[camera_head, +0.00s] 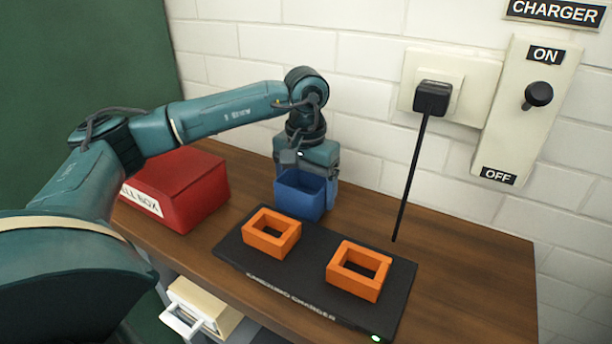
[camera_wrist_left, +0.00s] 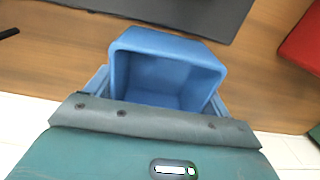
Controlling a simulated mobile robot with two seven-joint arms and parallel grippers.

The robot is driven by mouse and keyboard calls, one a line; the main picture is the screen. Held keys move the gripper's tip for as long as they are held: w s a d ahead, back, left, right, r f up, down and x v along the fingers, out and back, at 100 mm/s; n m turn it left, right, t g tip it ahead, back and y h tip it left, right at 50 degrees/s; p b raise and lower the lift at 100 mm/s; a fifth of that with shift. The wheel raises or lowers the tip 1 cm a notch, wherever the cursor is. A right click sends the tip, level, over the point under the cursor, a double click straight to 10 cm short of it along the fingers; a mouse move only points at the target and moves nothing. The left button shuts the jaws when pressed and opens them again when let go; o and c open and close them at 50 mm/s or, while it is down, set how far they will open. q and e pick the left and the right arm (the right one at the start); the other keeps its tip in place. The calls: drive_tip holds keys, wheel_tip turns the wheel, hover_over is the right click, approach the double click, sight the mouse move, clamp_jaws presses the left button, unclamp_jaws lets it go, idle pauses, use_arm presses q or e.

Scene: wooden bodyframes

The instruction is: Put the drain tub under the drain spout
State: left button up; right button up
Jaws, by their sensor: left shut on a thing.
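The drain tub (camera_head: 299,200) is a small blue open-topped box at the back of the wooden counter, just behind the black charger plate. My left gripper (camera_head: 307,188) reaches down from above and is shut on the tub, with its blue fingers on opposite sides. In the left wrist view the empty inside of the tub (camera_wrist_left: 168,80) shows between the fingers. I cannot tell whether the tub's bottom touches the counter. I cannot make out a drain spout in either view. My right gripper is not in view.
The black charger plate (camera_head: 314,297) holds two orange frames (camera_head: 271,232) (camera_head: 358,269). A red box (camera_head: 187,190) stands left of the tub. A black plug (camera_head: 432,97) with a hanging cord and an ON/OFF panel (camera_head: 528,110) are on the white wall. The counter's right side (camera_head: 470,275) is clear.

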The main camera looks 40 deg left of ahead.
use_arm(q)
drive_tip(key=shift+r, duration=0.1)
drive_tip(key=o, duration=1.4)
drive_tip(key=shift+f, duration=0.2)
drive_tip(key=o, duration=0.4)
drive_tip(key=shift+r, duration=0.1)
